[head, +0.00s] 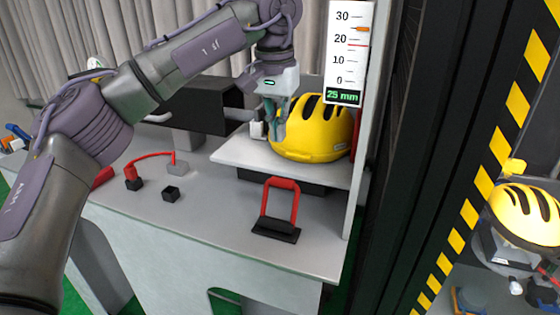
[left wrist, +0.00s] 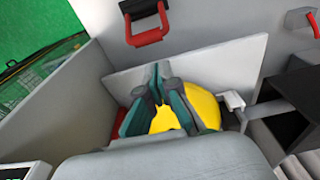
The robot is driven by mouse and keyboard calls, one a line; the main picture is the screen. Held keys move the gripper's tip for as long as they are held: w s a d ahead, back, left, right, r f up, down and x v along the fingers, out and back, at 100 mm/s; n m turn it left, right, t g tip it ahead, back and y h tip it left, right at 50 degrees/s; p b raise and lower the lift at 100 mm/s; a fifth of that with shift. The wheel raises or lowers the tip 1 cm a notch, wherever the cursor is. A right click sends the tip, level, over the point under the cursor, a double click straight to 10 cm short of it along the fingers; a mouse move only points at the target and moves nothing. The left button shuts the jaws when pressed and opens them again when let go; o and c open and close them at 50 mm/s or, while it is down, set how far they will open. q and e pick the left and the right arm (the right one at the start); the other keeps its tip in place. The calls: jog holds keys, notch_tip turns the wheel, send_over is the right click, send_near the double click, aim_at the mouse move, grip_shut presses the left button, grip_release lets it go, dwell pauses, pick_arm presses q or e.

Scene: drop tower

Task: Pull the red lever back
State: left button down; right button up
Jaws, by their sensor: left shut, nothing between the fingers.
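A red U-shaped lever (head: 280,200) stands up from a black base (head: 276,229) at the front of the grey bench. It also shows at the top of the left wrist view (left wrist: 150,36). My left gripper (head: 278,138) is beyond the lever, beside the left side of a yellow helmet (head: 318,130) on a pale shelf. Its fingers (left wrist: 157,78) are together and empty, in front of the helmet in the left wrist view. Whether they touch the helmet I cannot tell. My right gripper is not recognisable in view.
A second red handle (head: 150,157) is on the bench at left, near a small black block (head: 171,194). A scale panel (head: 347,50) reads 25 mm. A black and yellow striped post (head: 500,145) stands at right, with another yellow helmet (head: 525,210) beyond it.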

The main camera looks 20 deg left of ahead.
pick_arm(q)
notch_tip(320, 180, down, 10)
jog(key=w+p, duration=0.1)
jog(key=p, duration=0.1)
jog(key=shift+w, duration=0.15)
pick_arm(e)
jog(key=w+r, duration=0.2)
jog(key=shift+a+r, duration=0.15)
jog(key=shift+r, duration=0.15)
jog(key=shift+w, duration=0.1)
